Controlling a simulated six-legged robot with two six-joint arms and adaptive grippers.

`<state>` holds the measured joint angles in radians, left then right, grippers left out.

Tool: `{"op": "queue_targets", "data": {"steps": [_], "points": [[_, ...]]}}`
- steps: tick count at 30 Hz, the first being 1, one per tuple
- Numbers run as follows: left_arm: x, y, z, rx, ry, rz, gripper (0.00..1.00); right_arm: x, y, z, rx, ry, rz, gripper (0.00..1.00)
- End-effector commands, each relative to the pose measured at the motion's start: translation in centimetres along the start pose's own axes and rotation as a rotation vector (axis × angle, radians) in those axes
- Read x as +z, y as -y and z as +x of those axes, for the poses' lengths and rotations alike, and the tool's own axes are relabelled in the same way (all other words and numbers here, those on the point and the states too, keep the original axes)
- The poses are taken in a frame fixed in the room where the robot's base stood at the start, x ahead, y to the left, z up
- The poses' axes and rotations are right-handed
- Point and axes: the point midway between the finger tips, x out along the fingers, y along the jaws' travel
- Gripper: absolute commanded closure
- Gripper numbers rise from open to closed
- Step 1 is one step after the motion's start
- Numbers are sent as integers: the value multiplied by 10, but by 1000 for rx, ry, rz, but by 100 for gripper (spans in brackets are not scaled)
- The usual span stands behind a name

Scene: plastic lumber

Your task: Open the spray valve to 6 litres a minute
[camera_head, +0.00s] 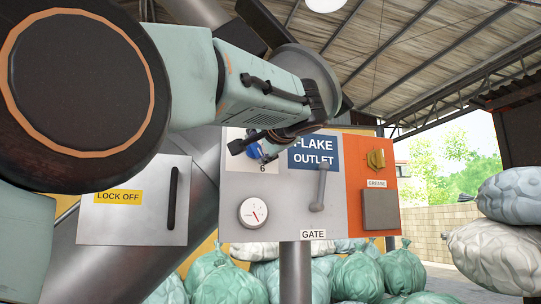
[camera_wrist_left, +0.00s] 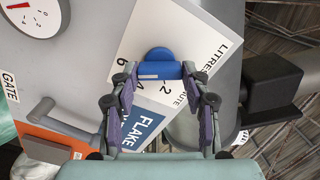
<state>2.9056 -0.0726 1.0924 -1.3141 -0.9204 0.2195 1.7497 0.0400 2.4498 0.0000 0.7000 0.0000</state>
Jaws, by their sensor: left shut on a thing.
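The spray valve is a blue knob (camera_wrist_left: 160,66) on a white scale plate (camera_wrist_left: 192,32) marked in litres a minute. My left gripper (camera_wrist_left: 158,82) is shut on the blue knob, with one finger at each side. In the head view my left gripper (camera_head: 257,143) reaches down to the panel, and only a bit of the blue knob (camera_head: 254,152) shows. A 6 shows below it on the plate. In the wrist view a 2 is readable near the knob; other numbers are partly hidden by the fingers. I cannot tell where the knob points. My right gripper is not in view.
The grey panel (camera_head: 285,215) also carries a round gauge (camera_head: 253,212), a GATE lever (camera_head: 320,188) and a FLAKE OUTLET sign (camera_head: 312,152). A LOCK OFF cabinet (camera_head: 135,218) stands left. Sacks (camera_head: 357,277) lie behind.

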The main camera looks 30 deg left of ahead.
Motion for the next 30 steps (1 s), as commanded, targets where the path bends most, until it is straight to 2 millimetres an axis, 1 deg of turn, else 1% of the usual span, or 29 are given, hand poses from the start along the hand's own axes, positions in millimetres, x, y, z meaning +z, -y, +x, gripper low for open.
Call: {"op": "queue_targets", "data": {"steps": [8, 9, 17, 26, 30], "points": [[0, -2, 1, 5, 4, -3, 85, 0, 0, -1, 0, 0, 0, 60], [0, -2, 1, 5, 4, -2, 52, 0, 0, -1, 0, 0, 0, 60], [0, -1, 0, 4, 3, -2, 30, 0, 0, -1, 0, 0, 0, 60], [0, -1, 0, 3, 2, 0, 30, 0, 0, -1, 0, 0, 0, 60], [-1, 1, 0, 3, 2, 32, 30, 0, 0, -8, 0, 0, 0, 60]]}}
